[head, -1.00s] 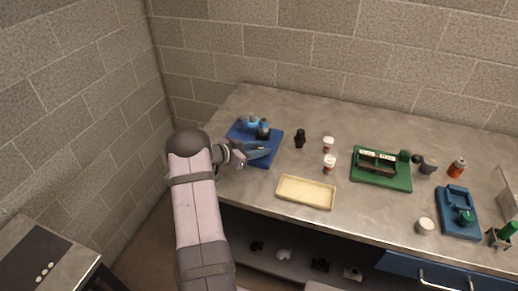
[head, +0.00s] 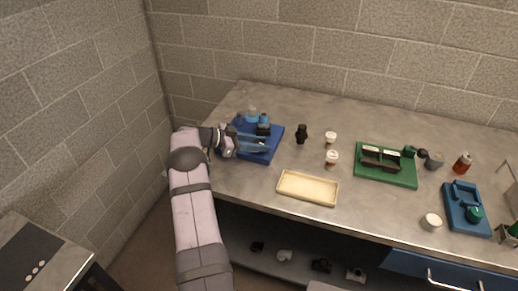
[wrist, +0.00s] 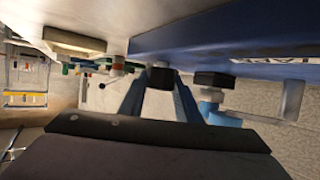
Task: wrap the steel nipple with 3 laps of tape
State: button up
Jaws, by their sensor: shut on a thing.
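The blue tape station (head: 272,154) lies at the left end of the bench, with light blue and black parts on it. It also shows in the wrist view as a blue slab (wrist: 230,32) with a "TAPE" label. My gripper (head: 266,144) is low over the station, its blue fingers pointing right. In the wrist view my gripper (wrist: 165,80) is shut on a small dark piece (wrist: 163,77) between its fingertips. Beside it is a black block (wrist: 213,79) with light blue parts. I cannot pick out the steel nipple or any tape laps.
A cream tray (head: 308,200) lies near the front edge. Two small white-lidded jars (head: 332,158) and a black fitting (head: 302,133) stand right of the station. A green fixture (head: 385,176) and a blue fixture (head: 452,222) are farther right. The back middle is clear.

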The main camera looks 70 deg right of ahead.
jog(key=shift+r, duration=0.15)
jog(key=o, duration=1.1)
jog(key=shift+c, duration=0.2)
jog(key=shift+w, duration=0.1)
jog(key=shift+w+a+b, duration=0.2)
jog(key=shift+w+b, duration=0.05)
jog(key=shift+b, duration=0.05)
jog(key=shift+b+v, duration=1)
jog(key=shift+v, duration=2.25)
jog(key=shift+r, duration=0.2)
